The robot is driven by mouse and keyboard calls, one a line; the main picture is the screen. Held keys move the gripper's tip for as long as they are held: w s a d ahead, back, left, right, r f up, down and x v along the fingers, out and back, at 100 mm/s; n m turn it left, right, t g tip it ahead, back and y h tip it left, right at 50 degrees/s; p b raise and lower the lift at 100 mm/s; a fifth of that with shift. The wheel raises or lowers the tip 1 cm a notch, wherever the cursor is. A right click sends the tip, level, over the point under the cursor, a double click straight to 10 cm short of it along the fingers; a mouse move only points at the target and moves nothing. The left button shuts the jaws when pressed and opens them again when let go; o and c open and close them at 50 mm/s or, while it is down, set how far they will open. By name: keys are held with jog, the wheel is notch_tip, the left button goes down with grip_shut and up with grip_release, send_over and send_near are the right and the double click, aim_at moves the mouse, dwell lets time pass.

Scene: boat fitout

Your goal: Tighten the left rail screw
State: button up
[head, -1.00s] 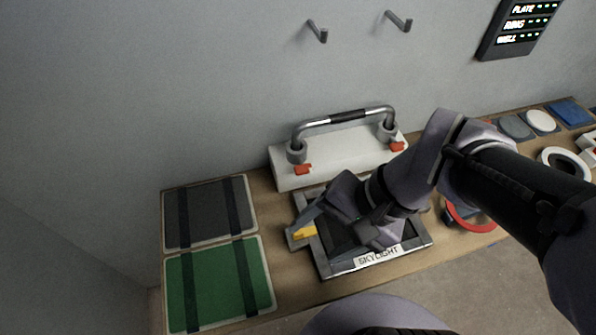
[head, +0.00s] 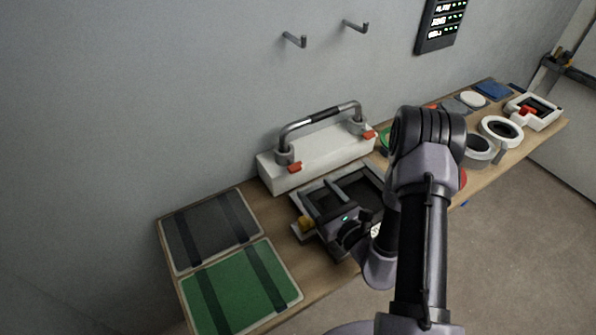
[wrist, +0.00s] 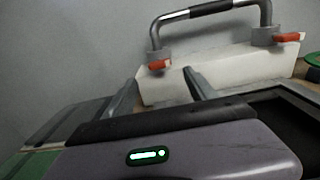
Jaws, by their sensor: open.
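The metal handrail (head: 320,116) with a dark grip stands on a white block (head: 325,156). The left rail screw, with its red tab (head: 295,167), is at the left post's grey collar; it also shows in the wrist view (wrist: 159,65). The right post has a similar red tab (head: 369,135). My gripper (head: 316,188) is open and empty, low over the skylight frame, in front of the block's left half. In the wrist view its fingertips (wrist: 160,88) point toward the block, with the left red tab beyond and between them. They look apart from it.
The skylight frame (head: 374,169) lies beneath my gripper, with a yellow piece (head: 306,223) at its left. A grey panel (head: 190,240) and a green panel (head: 225,290) lie left. Rings and discs fill the bench's right. Two hooks (head: 295,40) and a display (head: 440,25) are on the wall.

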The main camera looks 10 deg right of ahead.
aim_at(298, 170)
jog(key=x, duration=0.9)
jog(key=shift+w+a, duration=0.1)
jog(key=shift+w, duration=0.05)
jog(key=shift+c, duration=0.3)
jog(key=c, duration=1.3)
